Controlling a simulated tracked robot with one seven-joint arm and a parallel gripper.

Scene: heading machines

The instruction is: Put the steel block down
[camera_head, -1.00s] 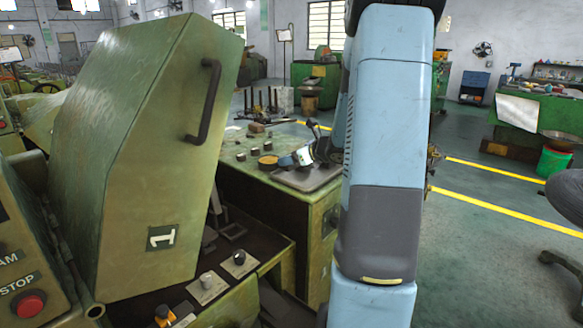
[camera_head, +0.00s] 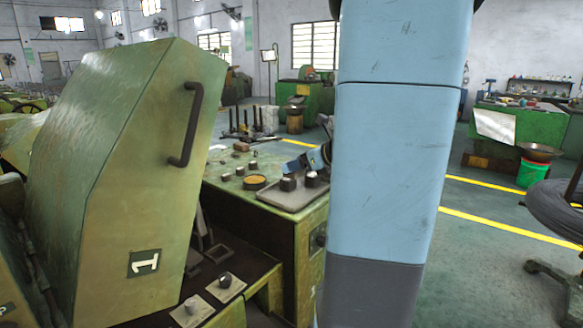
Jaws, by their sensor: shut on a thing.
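My gripper (camera_head: 310,171) shows small and partly hidden behind the left edge of my blue arm link. It is low over the grey tray (camera_head: 290,203) on the green machine table, shut on a small dark steel block (camera_head: 311,181). I cannot tell whether this block touches the tray. Another small dark block (camera_head: 288,184) with a light top stands on the tray just to the left.
A large green machine cover (camera_head: 120,170) with a black handle stands close on the left. Upright black rods (camera_head: 245,122) stand behind.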

